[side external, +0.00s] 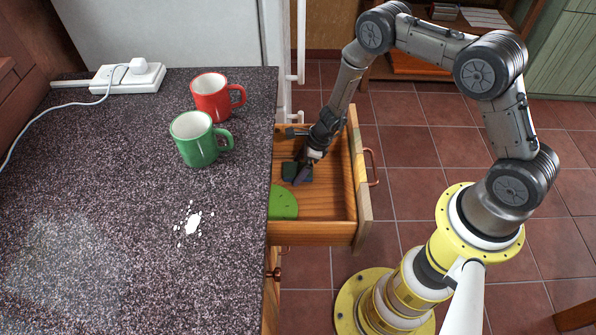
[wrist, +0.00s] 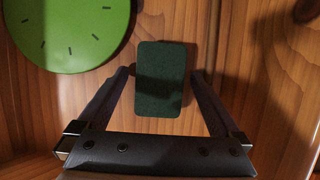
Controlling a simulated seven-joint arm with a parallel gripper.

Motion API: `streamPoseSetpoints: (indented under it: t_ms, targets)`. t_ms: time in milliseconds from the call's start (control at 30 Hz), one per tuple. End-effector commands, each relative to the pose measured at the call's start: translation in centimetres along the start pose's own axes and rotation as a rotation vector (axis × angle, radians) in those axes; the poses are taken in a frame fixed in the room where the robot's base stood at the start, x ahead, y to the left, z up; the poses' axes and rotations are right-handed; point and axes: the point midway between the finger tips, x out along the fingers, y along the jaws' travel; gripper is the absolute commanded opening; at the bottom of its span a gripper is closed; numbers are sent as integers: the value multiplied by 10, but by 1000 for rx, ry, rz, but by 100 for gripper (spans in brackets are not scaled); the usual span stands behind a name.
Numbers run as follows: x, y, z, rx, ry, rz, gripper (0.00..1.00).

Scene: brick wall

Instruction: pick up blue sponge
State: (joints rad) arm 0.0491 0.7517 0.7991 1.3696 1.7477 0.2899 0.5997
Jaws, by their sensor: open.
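A dark green rectangular sponge-like block (wrist: 160,90) lies flat on the wooden drawer floor in the wrist view. It looks dark green rather than blue. In the side external view the block (side external: 289,171) is partly hidden behind my gripper (side external: 300,178). My gripper (wrist: 162,76) is open, with one finger on each side of the block. The fingers reach alongside it, and I cannot tell whether they touch it. No other sponge is in view.
The open wooden drawer (side external: 355,190) has raised walls around my gripper. A bright green round disc with dark marks (wrist: 70,30) lies beside the block. A red mug (side external: 210,100), a green mug (side external: 197,145), a power strip (side external: 125,77) and a white spill (side external: 192,224) are on the counter (side external: 110,190).

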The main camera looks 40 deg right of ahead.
Motion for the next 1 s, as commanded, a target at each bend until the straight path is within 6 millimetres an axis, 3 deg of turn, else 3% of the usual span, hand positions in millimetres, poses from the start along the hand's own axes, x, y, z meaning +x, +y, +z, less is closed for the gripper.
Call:
streamPoseSetpoints:
  t_ms: [333, 800, 1000]
  targets:
    - [1, 0, -1, 0, 0, 0, 100]
    - [1, 0, 0, 0, 0, 0, 20]
    - [1, 0, 0, 0, 0, 0, 20]
